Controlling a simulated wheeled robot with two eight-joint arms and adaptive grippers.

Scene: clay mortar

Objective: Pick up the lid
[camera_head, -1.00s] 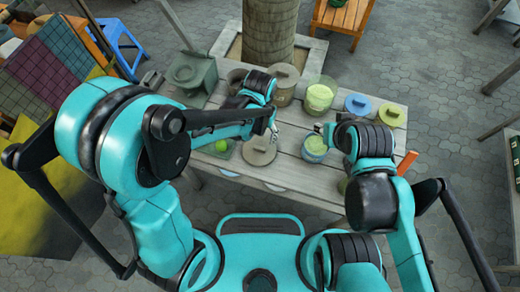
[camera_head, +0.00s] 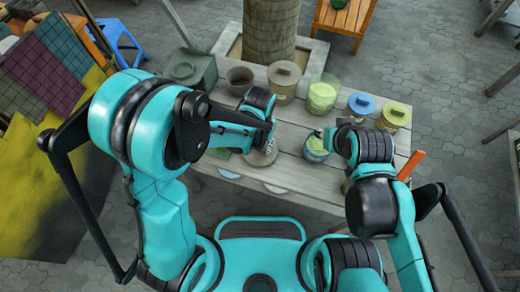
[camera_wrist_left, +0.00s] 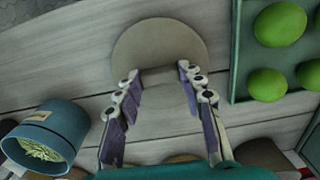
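A round beige lid (camera_head: 262,158) with a raised bar handle lies flat on the grey wooden table in the head view, partly hidden by my left gripper. It fills the top middle of the left wrist view (camera_wrist_left: 160,40). My left gripper (camera_wrist_left: 159,72) is open, with its fingers on either side of the lid's handle; I cannot tell whether they touch it. In the head view my left gripper (camera_head: 271,142) is over the lid. My right gripper (camera_head: 322,134) is beside a blue cup of green stuff (camera_head: 315,151); its fingers are too small to read.
A tray of green balls (camera_wrist_left: 285,60) lies right of the lid, and the blue cup (camera_wrist_left: 45,135) is left in the wrist view. Behind stand a brown pot (camera_head: 241,76), a lidded jar (camera_head: 284,74), a green-filled glass (camera_head: 321,94) and jars with blue (camera_head: 361,103) and yellow lids (camera_head: 396,113).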

